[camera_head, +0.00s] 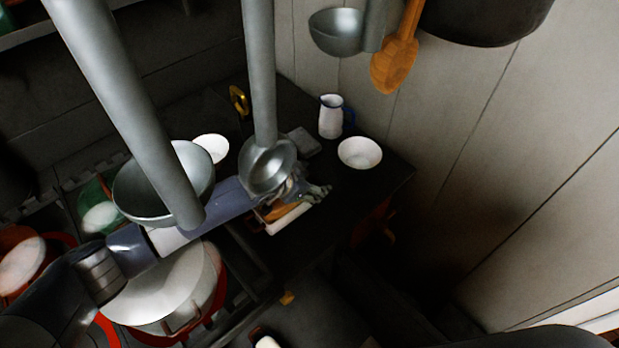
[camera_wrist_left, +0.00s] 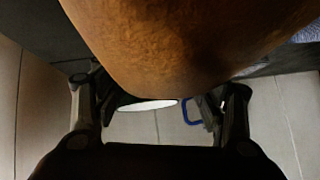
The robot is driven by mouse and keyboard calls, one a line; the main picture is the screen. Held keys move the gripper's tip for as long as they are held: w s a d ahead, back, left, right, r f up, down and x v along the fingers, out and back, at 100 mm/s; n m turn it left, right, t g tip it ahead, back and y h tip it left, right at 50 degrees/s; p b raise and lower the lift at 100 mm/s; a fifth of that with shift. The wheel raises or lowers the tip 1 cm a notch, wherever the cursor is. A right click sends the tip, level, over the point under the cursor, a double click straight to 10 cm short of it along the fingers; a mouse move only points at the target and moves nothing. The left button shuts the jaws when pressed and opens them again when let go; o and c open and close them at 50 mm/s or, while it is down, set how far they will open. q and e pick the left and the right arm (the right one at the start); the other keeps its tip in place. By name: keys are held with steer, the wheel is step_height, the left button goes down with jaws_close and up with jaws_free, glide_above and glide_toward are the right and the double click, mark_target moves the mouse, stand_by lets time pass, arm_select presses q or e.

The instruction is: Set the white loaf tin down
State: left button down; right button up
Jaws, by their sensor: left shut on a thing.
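The white loaf tin (camera_head: 290,219) is at the near edge of the dark counter, with brown bread (camera_head: 270,211) in it. My left gripper (camera_head: 307,190) is at its far side, shut on it, partly hidden by a hanging ladle. I cannot tell whether the tin touches the counter. In the left wrist view, the brown loaf (camera_wrist_left: 200,45) fills the top, close to the camera. A white strip (camera_wrist_left: 145,105) shows between the fingers (camera_wrist_left: 155,110); I cannot tell what it is. My right gripper is not in view.
A white jug (camera_head: 331,117) with a blue handle, a white bowl (camera_head: 360,153) and another white bowl (camera_head: 213,147) stand behind the tin. Ladles (camera_head: 268,165) and a wooden spoon (camera_head: 396,62) hang overhead. Pots (camera_head: 165,290) stand at the left. Bare counter (camera_head: 340,205) lies to the right.

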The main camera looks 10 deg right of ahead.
arm_select(q)
steer(key=shift+f, duration=0.1)
steer(key=shift+c, duration=1.7)
jaws_free()
steer(key=b+v, duration=0.1)
steer(key=v, duration=1.1)
